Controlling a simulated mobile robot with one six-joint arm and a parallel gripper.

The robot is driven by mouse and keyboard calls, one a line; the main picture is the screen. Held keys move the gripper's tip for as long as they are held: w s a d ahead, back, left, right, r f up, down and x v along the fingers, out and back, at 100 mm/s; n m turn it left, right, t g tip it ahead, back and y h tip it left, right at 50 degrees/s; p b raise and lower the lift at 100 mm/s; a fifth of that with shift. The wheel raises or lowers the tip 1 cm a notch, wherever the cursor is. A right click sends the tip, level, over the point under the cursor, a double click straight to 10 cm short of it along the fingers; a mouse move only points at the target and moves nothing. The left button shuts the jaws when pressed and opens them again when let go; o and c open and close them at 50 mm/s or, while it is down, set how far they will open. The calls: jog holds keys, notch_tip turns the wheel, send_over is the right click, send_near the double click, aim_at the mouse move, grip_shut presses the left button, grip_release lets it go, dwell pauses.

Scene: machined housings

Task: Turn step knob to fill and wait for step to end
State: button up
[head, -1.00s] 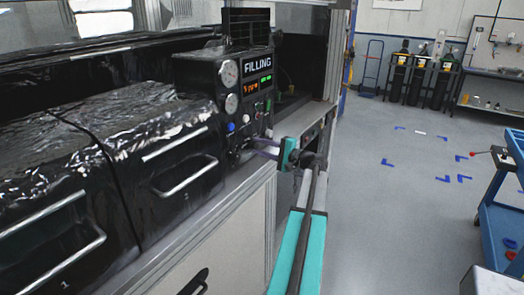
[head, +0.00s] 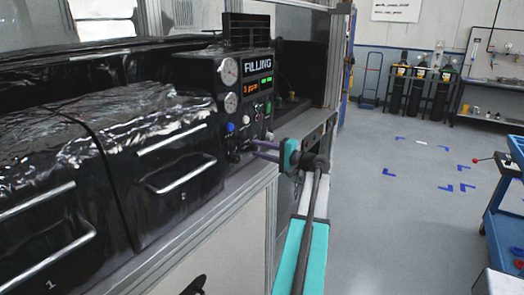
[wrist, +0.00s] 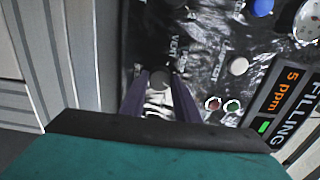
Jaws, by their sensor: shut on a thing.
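The control box labelled FILLING (head: 258,65) stands on the bench, with two round gauges, an orange readout and green lights. In the wrist view its display (wrist: 283,92) reads 5 ppm in orange. The step knob (wrist: 160,79) is a dark round knob low on the panel, with printed labels around it. My gripper (wrist: 160,84) has its two purple fingers on either side of this knob, shut on it. In the head view my gripper (head: 256,150) reaches the panel's lower edge from the right; the knob is hard to make out there.
Black drawers with metal handles (head: 183,175) lie left of the panel. A blue cart (head: 500,210) stands right; the floor between is open.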

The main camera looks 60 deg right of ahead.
jog(key=o, duration=1)
jog(key=shift+o, duration=0.2)
jog(key=shift+s, duration=0.15)
jog(key=s+b, duration=0.2)
jog(key=s, duration=1.1)
jog(key=shift+s+b, duration=0.3)
jog(key=shift+b, duration=0.05)
